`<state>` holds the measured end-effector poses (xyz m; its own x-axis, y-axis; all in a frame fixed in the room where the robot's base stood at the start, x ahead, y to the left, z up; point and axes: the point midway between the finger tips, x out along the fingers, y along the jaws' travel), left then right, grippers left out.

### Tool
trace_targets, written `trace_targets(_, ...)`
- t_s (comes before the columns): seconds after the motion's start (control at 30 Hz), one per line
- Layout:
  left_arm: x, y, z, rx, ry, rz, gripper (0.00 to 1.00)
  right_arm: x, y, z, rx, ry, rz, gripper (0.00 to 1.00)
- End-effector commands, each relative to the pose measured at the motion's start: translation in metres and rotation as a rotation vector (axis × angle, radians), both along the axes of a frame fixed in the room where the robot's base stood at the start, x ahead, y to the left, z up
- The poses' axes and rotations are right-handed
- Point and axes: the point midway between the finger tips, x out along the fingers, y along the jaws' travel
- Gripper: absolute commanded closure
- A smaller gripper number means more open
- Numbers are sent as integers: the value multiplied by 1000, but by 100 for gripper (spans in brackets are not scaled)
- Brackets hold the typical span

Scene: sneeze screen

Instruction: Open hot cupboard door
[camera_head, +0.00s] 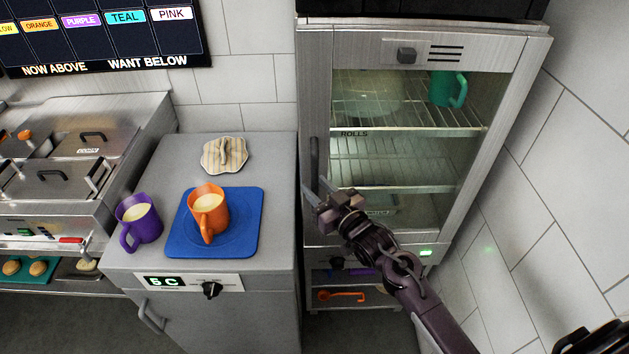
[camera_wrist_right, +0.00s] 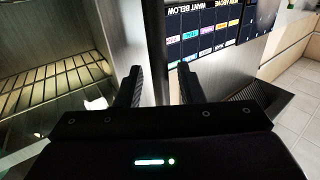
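The hot cupboard (camera_head: 425,55) is a tall steel cabinet with a glass door, which looks shut. Its dark upright handle (camera_head: 314,155) is on the door's left side. My right gripper (camera_head: 316,188) is at the handle's lower end, in front of the door. In the right wrist view, its two fingers (camera_wrist_right: 158,85) are apart, with the steel door edge (camera_wrist_right: 125,35) beyond them. My left gripper is not in view.
A teal mug (camera_head: 447,89) stands on the cupboard's upper rack. Left of the cupboard, a grey counter unit (camera_head: 270,165) holds a blue mat (camera_head: 248,240) with an orange mug (camera_head: 208,212), a purple mug (camera_head: 139,221) and a striped cloth (camera_head: 224,155). A tiled wall (camera_head: 560,215) is close on the right.

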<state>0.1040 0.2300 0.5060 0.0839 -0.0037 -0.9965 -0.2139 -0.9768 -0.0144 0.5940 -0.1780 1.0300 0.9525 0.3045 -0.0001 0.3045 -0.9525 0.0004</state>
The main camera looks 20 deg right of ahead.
Motion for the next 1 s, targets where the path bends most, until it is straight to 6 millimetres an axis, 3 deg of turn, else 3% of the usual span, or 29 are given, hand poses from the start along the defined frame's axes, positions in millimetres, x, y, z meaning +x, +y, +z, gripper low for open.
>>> trace_targets(0.13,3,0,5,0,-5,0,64,12,4,1,1,0,-1,66)
trace_targets(0.43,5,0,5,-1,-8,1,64,14,5,-1,1,1,0,66)
trace_targets(0.7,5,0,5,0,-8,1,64,14,4,-1,0,1,0,100)
trace_targets(1.0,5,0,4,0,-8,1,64,14,4,-1,0,1,2,100)
